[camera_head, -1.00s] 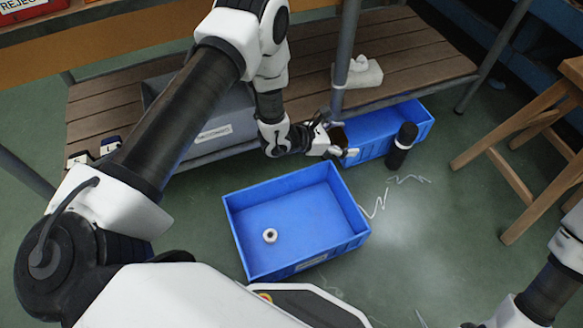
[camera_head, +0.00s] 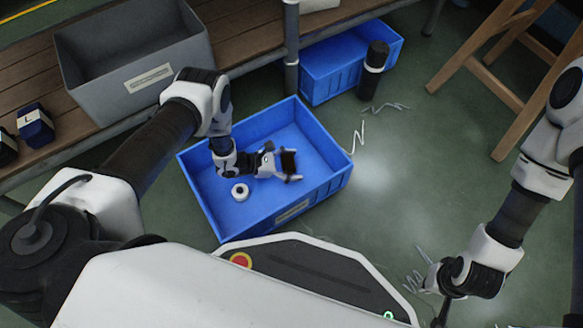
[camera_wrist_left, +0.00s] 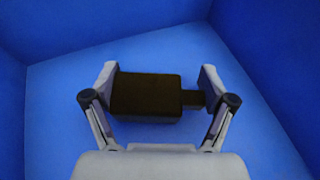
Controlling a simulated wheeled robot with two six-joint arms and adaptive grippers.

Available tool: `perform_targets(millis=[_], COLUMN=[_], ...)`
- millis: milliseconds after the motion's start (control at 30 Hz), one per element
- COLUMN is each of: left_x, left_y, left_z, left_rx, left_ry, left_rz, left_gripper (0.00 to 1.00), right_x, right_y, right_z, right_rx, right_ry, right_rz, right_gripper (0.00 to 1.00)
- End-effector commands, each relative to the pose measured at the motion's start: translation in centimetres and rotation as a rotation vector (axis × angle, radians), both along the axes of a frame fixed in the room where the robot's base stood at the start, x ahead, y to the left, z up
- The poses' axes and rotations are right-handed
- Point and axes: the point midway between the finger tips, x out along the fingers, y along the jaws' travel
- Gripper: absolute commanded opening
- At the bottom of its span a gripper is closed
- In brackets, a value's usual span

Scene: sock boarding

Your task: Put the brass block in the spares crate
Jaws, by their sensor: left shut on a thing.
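My left gripper (camera_head: 284,166) is shut on a dark brown block (camera_head: 289,160) with a narrower stub at one end. In the left wrist view the block (camera_wrist_left: 146,97) sits between the two fingers, the stub toward the right finger. Its brass colour cannot be made out. The gripper and block are inside the outline of the near blue crate (camera_head: 331,183), apparently low over its floor. A label on the crate's front is unreadable, so I cannot tell if it is the spares crate. My right gripper (camera_head: 436,296) is at the lower right, its opening unclear.
A white ring-shaped part (camera_head: 240,191) lies in the near crate beside my left wrist. Another blue crate (camera_head: 330,77) and an upright black cylinder (camera_head: 374,72) stand behind. A grey bin (camera_head: 188,62) is on the wooden shelf. A stool (camera_head: 490,88) stands right.

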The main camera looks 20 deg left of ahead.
Motion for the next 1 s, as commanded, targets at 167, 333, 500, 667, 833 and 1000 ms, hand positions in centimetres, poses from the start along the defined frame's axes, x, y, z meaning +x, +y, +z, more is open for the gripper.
perform_targets(millis=[167, 333, 500, 667, 833, 1000], left_x=[0.0, 0.0, 0.0, 0.0, 0.0, -1.0], left_y=[0.0, 0.0, 0.0, 0.0, 0.0, 1.8], left_z=[-1.2, -1.4, -1.6, -1.5, -1.3, 0.1], left_rx=[0.0, 0.0, 0.0, 0.0, 0.0, 0.001], left_ry=[-0.001, 0.0, 0.0, 0.0, 0.0, 0.002], left_rz=[0.0, 0.0, 0.0, 0.0, 0.0, 0.004], left_gripper=[0.35, 0.35, 1.0, 1.0, 1.0, 1.0], right_x=[0.0, 0.1, 0.1, 0.1, 0.1, 0.0], right_y=[0.0, 0.0, 0.0, 0.0, 0.0, 0.0], right_z=[-0.9, -1.0, -1.2, -1.2, -0.9, 0.8], right_rx=[0.0, 0.0, -0.001, 0.0, 0.0, 0.0], right_ry=[-0.001, -0.002, -0.004, -0.003, -0.003, 0.001], right_rz=[-0.002, -0.002, 0.0, 0.0, 0.0, 0.0], right_gripper=[0.0, 0.0, 0.0, 0.0, 0.0, 0.0])
